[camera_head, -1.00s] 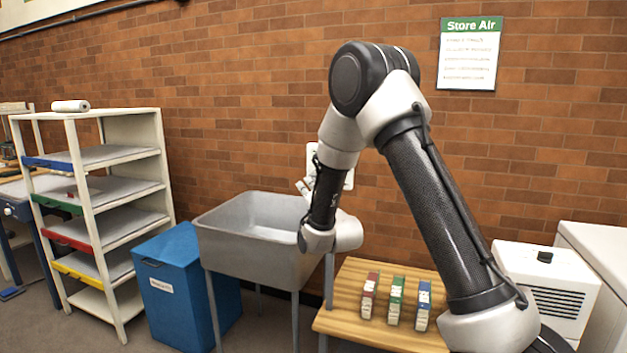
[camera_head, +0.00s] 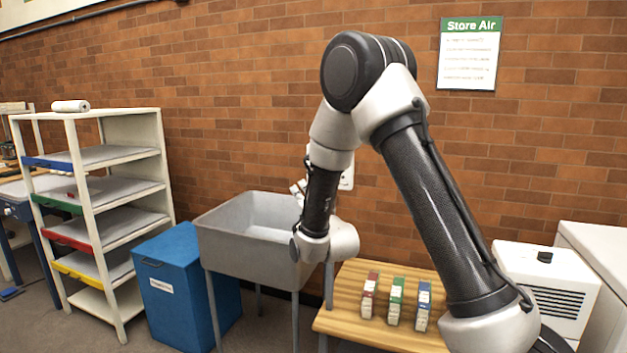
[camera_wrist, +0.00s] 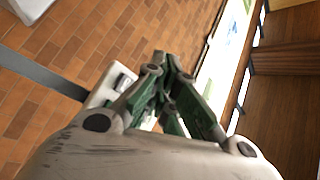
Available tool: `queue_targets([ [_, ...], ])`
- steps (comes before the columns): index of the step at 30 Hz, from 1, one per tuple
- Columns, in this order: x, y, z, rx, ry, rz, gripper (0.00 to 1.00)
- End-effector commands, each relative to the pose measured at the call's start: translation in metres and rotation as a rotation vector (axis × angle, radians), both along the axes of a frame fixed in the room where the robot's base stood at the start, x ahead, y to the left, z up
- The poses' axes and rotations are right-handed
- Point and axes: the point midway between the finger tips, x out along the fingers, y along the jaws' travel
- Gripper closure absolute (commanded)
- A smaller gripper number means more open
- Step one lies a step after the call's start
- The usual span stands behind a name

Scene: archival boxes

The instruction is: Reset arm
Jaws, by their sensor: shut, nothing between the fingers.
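My gripper (camera_wrist: 168,70) shows in the wrist view with its green fingers drawn together and empty, a brick wall behind it. In the head view my arm is bent, its elbow high before the brick wall and its forearm hanging down by the grey sink. The gripper itself is mostly hidden there behind the arm. Three small archival boxes, one red (camera_head: 369,295), one green (camera_head: 396,301) and one blue (camera_head: 423,306), stand upright in a row on a wooden bench (camera_head: 350,318), apart from my arm.
A grey sink (camera_head: 222,252) stands left of the bench, close to my wrist in the picture. A blue bin (camera_head: 180,295) and a shelf rack (camera_head: 122,215) with coloured fronts are farther left. A white vented machine (camera_head: 545,285) stands at right. A "Store Air" sign (camera_head: 469,55) hangs on the wall.

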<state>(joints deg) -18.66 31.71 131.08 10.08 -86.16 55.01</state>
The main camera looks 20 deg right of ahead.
Motion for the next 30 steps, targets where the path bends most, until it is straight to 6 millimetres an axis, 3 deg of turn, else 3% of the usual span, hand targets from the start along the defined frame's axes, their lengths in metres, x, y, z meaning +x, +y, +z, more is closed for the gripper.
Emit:
queue_targets([
  [3,0.000,0.000,-0.001,-0.024,0.002,-0.006,1.00],
  [5,0.003,0.001,-0.014,-0.074,0.051,-0.010,1.00],
  [8,0.005,0.005,-0.058,-0.199,0.216,0.002,1.00],
  [9,0.001,0.007,-0.084,-0.268,0.312,0.018,1.00],
  [12,-0.024,0.008,-0.147,-0.457,0.574,0.091,1.00],
  [16,-0.078,-0.004,-0.176,-0.676,0.850,0.220,1.00],
  [20,-0.148,-0.031,-0.166,-0.857,1.073,0.369,1.00],
  [24,-0.236,-0.070,-0.126,-1.005,1.260,0.532,1.00],
  [30,-0.347,-0.118,-0.059,-1.099,1.393,0.657,1.00],
])
